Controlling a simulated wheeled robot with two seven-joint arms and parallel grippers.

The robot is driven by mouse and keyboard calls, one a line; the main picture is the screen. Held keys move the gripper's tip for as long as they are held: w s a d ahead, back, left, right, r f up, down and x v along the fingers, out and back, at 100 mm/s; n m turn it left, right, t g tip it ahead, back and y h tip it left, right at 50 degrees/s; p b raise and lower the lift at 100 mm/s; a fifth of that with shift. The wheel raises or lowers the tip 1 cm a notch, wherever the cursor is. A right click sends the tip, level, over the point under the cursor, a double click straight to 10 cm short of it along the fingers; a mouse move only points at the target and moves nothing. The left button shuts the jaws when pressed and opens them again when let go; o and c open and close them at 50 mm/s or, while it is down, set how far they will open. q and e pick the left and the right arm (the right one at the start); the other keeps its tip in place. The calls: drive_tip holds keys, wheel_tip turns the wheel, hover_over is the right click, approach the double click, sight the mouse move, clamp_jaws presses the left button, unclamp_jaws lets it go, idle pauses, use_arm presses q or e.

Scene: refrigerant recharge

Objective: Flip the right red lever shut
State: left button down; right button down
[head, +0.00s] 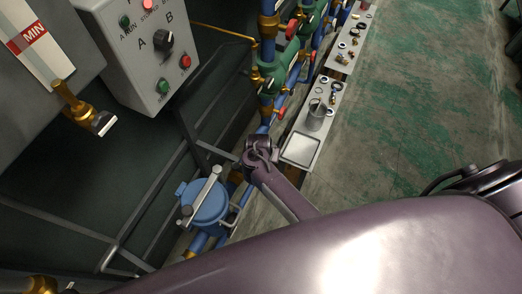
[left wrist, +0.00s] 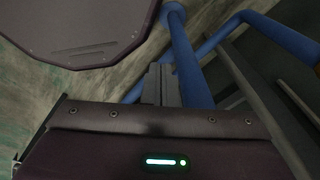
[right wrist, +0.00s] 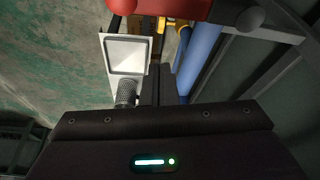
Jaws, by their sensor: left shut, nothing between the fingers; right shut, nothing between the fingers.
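Small red handles show on the blue and brass pipework in the head view, one low beside the trays (head: 282,112) and one higher up (head: 292,29). I cannot tell which is the right lever, or whether either is open or shut. In the right wrist view, my right gripper (right wrist: 163,88) is shut and empty; a large red part (right wrist: 172,10) at the top edge is cut off and cannot be identified. My left gripper (left wrist: 161,84) is shut and empty beside a blue pipe (left wrist: 190,60). Neither gripper's fingers can be made out in the head view.
A grey control box (head: 143,48) with a knob and buttons stands upper left. A blue lidded vessel (head: 208,205) sits below it. Pale trays (head: 301,150) with small parts line the pipework's right side. The green floor (head: 420,90) beyond is clear. My purple arm covers the lower right.

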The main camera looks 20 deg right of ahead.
use_arm(q)
drive_tip(key=shift+s+a+r, duration=0.1)
drive_tip(key=shift+s+r, duration=0.2)
drive_tip(key=shift+s, duration=0.05)
use_arm(e)
drive_tip(key=v, duration=0.6)
drive_tip(key=shift+a, duration=0.3)
drive_tip(key=shift+s, duration=0.1)
